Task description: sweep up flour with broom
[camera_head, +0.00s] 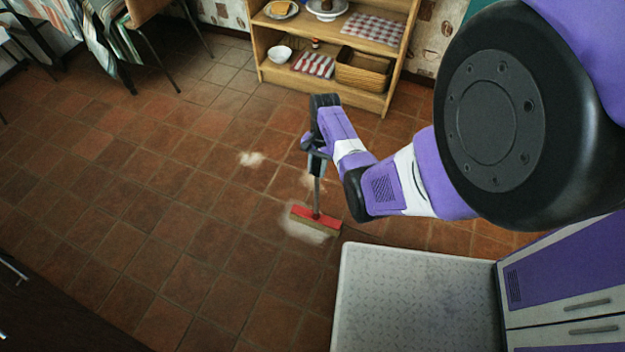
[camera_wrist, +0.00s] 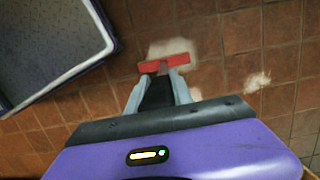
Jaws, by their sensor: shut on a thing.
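A broom with a red head (camera_head: 315,218) and pale bristles stands on the tiled floor, its head at the edge of a flour patch (camera_head: 303,229). A smaller flour patch (camera_head: 250,158) lies further back to the left. A faint flour patch (camera_head: 312,181) lies behind the broom, partly hidden by my arm. My gripper (camera_head: 316,160) is shut on the broom's handle above the head. In the wrist view the red broom head (camera_wrist: 164,64) shows beyond the fingers, with flour (camera_wrist: 172,48) along its far side and another flour patch (camera_wrist: 255,82) to the right.
A wooden shelf (camera_head: 384,104) with dishes, cloths and a basket (camera_head: 364,72) stands at the back. A chair (camera_head: 143,14) and a cloth-covered table (camera_head: 88,25) are at the back left. A dark cabinet (camera_head: 40,315) is at the front left.

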